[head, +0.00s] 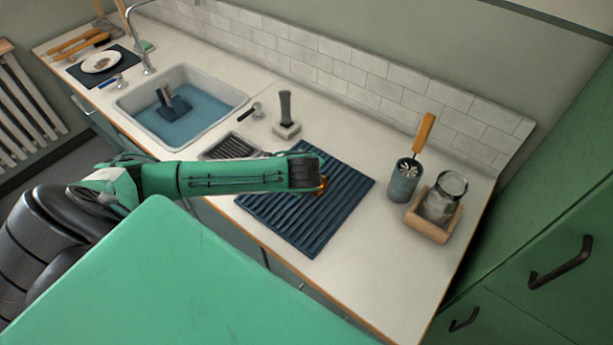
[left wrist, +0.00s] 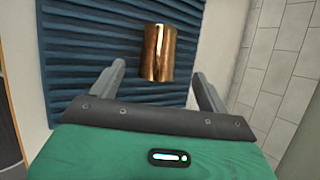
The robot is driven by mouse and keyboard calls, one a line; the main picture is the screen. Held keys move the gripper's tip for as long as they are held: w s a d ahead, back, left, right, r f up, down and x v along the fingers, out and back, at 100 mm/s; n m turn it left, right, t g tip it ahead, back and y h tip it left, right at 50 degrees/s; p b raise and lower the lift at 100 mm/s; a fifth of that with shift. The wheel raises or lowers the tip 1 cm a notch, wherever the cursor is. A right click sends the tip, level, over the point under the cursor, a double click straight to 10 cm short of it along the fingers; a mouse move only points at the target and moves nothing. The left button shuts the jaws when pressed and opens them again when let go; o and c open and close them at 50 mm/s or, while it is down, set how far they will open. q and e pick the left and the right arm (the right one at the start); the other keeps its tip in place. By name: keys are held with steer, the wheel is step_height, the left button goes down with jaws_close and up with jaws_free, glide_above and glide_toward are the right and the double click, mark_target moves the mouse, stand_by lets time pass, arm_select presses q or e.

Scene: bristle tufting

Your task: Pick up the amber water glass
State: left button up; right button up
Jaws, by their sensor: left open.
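The amber water glass (left wrist: 157,53) is on the dark blue ribbed mat (head: 290,225) in the left wrist view. In the head view only a small orange-amber part of the glass (head: 322,186) shows past the end of my left arm. My left gripper (left wrist: 160,82) is open, its two fingers apart on either side of the near end of the glass. The glass lies between and a little beyond the fingertips, and I cannot tell if either finger touches it. My right gripper is in neither view.
A sink (head: 180,105) with water is at the left. A grey holder with an orange-handled brush (head: 404,180) and a jar in a wooden box (head: 432,222) stand at the right. A grey upright-handled item (head: 286,118) stands behind the mat. The tiled wall bounds the back.

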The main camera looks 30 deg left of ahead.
arm_select(q)
steer(key=x, duration=0.5)
steer(key=shift+w+a+f+p, duration=0.1)
steer(key=shift+w+f+p, duration=0.1)
steer(key=shift+p, duration=0.15)
steer(key=shift+w+a+f+p, duration=0.1)
steer(key=shift+w+f+p, duration=0.1)
steer(key=shift+f+p, duration=0.1)
steer(key=p+x, duration=0.1)
steer(key=x, duration=0.2)
steer(key=shift+f, duration=0.1)
steer(key=shift+w+a+f, duration=0.15)
steer(key=shift+w+f, duration=0.15)
steer(key=shift+f, duration=0.25)
steer(key=c, duration=1.3)
steer(key=shift+r, duration=0.15)
